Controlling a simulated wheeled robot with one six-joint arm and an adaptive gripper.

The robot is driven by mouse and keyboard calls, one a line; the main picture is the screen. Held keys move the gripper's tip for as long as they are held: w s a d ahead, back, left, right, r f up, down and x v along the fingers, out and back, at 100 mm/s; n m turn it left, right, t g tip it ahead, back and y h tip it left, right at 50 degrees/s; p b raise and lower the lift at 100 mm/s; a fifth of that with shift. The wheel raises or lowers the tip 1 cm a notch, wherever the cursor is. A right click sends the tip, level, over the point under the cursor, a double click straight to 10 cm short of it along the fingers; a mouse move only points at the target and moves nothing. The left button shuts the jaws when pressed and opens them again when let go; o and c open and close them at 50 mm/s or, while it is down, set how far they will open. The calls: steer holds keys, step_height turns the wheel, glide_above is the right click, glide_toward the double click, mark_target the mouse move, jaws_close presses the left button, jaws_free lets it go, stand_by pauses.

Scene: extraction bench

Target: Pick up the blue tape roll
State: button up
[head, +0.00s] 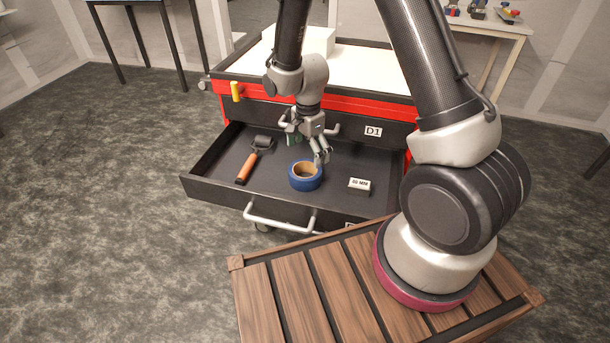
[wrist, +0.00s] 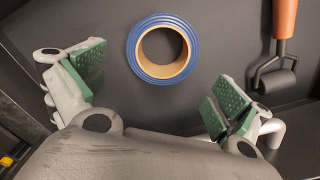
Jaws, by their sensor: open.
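The blue tape roll (head: 305,181) lies flat in the open drawer, near its front middle, with its tan core facing up. It also shows in the wrist view at the top centre (wrist: 138,64). My gripper (head: 308,146) is over the drawer, above and behind the roll. In the wrist view my gripper (wrist: 152,95) is open, with its green-padded fingers spread wide. The roll appears beyond the fingertips, and nothing is between the pads. The roll is whole in the wrist view.
A roller with an orange handle (head: 245,168) lies left of the roll in the drawer (head: 212,192). A small block marked 50 MM (head: 359,187) lies to the right. The drawer walls surround them. The red cabinet top (head: 375,70) carries a white box (head: 318,40).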

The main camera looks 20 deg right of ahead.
mark_target(306, 170)
step_height(306, 170, down, 8)
steer(key=shift+a+r, duration=0.1)
steer(key=shift+a, duration=0.05)
steer(key=c, duration=0.8)
